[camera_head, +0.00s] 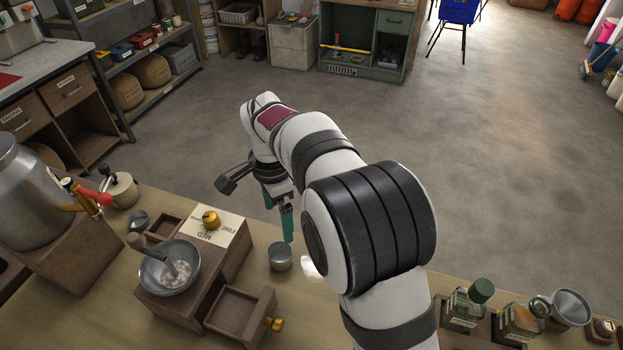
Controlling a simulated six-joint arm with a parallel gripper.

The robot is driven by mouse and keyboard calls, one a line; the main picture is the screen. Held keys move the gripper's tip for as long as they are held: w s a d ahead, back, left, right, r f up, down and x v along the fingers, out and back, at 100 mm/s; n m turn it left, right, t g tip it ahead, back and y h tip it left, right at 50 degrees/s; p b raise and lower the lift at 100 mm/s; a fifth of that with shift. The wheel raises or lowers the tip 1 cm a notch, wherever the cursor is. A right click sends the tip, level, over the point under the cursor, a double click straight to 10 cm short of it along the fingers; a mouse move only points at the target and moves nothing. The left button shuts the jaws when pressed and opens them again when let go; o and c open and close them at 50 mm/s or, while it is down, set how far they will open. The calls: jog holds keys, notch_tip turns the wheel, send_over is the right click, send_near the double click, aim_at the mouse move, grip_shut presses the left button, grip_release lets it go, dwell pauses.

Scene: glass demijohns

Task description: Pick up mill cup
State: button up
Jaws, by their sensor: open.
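A small grey metal cup (280,258), which looks like the mill cup, stands upright on the wooden counter to the right of the mill. My gripper (277,208) has teal fingers and points down just above and behind the cup in the picture. It is open and holds nothing. One finger tip reaches close to the cup's rim; I cannot tell whether it touches. My arm covers the counter to the right of the cup. The mill (185,300) has a metal bowl (150,272) with pale lumps and a label plate with a brass knob (211,220).
An open wooden drawer (238,312) with a brass knob sits in front of the cup. A large steel vessel (25,195) with a red-handled tap stands at left. Jars and a funnel (570,306) stand at right. The counter around the cup is mostly clear.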

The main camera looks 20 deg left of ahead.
aim_at(281, 262)
jog(key=f, duration=1)
jog(key=a+f, duration=0.1)
jog(key=f, duration=0.5)
jog(key=shift+w, duration=0.1)
jog(key=c, duration=1.2)
